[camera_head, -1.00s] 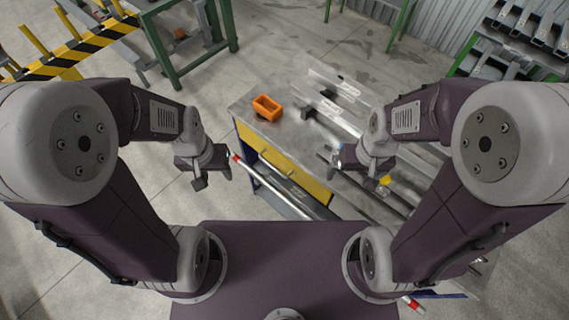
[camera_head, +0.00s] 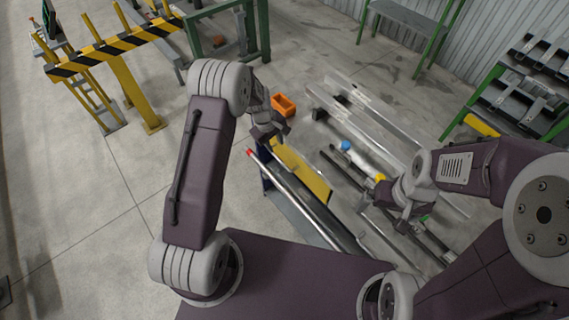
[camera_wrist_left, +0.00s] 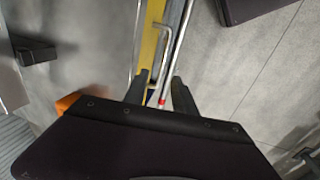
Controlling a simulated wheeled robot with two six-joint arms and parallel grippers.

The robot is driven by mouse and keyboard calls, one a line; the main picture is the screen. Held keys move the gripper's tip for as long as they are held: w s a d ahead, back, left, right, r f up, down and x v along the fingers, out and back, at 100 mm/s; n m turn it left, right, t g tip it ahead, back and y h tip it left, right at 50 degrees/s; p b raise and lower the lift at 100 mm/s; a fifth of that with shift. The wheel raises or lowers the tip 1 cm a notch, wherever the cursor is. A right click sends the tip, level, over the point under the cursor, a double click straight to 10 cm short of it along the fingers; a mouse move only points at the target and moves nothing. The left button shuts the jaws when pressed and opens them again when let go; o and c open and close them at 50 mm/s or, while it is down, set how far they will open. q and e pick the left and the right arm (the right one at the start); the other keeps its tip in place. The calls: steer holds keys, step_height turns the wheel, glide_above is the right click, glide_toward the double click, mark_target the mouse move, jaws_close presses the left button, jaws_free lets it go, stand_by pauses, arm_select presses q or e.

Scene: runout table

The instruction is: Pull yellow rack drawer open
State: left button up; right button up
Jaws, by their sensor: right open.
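The yellow drawer front (camera_head: 308,178) is set in the side of the runout table (camera_head: 312,135); whether it stands out at all is hard to tell. My left gripper (camera_head: 272,136) is at the drawer's far end, by the table edge. In its wrist view the fingers (camera_wrist_left: 161,92) are apart, with a red-tipped bar end seen between them; contact is unclear. My right gripper (camera_head: 402,222) is open over the table's right part.
A long red-tipped bar (camera_head: 290,195) runs along the drawer side. Metal profiles (camera_head: 375,125) lie on the table. A yellow-black barrier (camera_head: 120,45) stands at upper left; floor at left is clear.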

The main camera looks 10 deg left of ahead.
mark_target(279, 159)
arm_select(q)
steer(key=x, duration=0.6)
steer(key=p+x, duration=0.1)
steer(key=x, duration=0.3)
steer(key=shift+s+a, duration=0.25)
steer(key=shift+a, duration=0.05)
steer(key=shift+c, duration=0.2)
jaws_close()
steer(key=shift+r, duration=0.1)
stand_by(0.7)
